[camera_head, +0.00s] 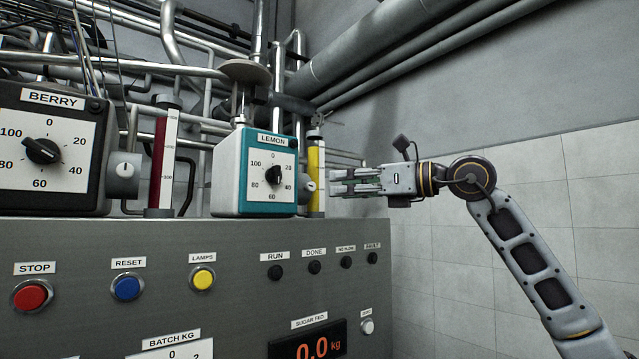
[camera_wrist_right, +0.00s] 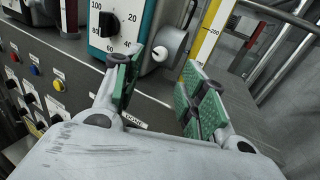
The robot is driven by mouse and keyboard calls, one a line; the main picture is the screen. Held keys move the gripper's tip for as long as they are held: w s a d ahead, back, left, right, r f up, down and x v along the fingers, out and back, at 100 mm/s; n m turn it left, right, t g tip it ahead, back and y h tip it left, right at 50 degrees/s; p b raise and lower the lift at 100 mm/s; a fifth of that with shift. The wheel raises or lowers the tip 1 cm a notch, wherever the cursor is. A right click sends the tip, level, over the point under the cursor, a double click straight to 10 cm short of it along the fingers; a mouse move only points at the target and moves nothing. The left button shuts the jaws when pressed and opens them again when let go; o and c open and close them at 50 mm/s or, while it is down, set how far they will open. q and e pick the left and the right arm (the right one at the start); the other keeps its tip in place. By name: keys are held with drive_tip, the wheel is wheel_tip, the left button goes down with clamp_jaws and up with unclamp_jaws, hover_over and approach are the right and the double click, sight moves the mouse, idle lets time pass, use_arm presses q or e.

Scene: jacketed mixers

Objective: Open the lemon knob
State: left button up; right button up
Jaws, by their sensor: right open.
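The teal-fronted LEMON box (camera_head: 255,172) has a white dial with a black pointer knob (camera_head: 274,174). My right gripper (camera_head: 336,183) points left toward the grey knob, just right of the yellow sight tube (camera_head: 317,165). In the right wrist view its green-padded fingers (camera_wrist_right: 163,92) are apart with nothing between them. My left gripper is not in view.
The BERRY box (camera_head: 50,150) and a dark red tube (camera_head: 162,160) stand to the left. A grey panel (camera_head: 230,300) with buttons and lamps lies below. Pipes run behind and above. The tiled wall (camera_head: 480,240) is at the right.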

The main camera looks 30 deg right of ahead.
sight(314, 187)
drive_tip(key=p+x, duration=0.1)
drive_tip(key=x, duration=0.4)
drive_tip(key=shift+w+a, duration=0.1)
drive_tip(key=shift+w, duration=0.05)
drive_tip(key=shift+w+a+p, duration=0.2)
drive_tip(key=shift+w+p, duration=0.2)
drive_tip(key=shift+w, duration=0.1)
drive_tip(key=shift+w+a, duration=0.1)
drive_tip(key=shift+w, duration=0.05)
clamp_jaws()
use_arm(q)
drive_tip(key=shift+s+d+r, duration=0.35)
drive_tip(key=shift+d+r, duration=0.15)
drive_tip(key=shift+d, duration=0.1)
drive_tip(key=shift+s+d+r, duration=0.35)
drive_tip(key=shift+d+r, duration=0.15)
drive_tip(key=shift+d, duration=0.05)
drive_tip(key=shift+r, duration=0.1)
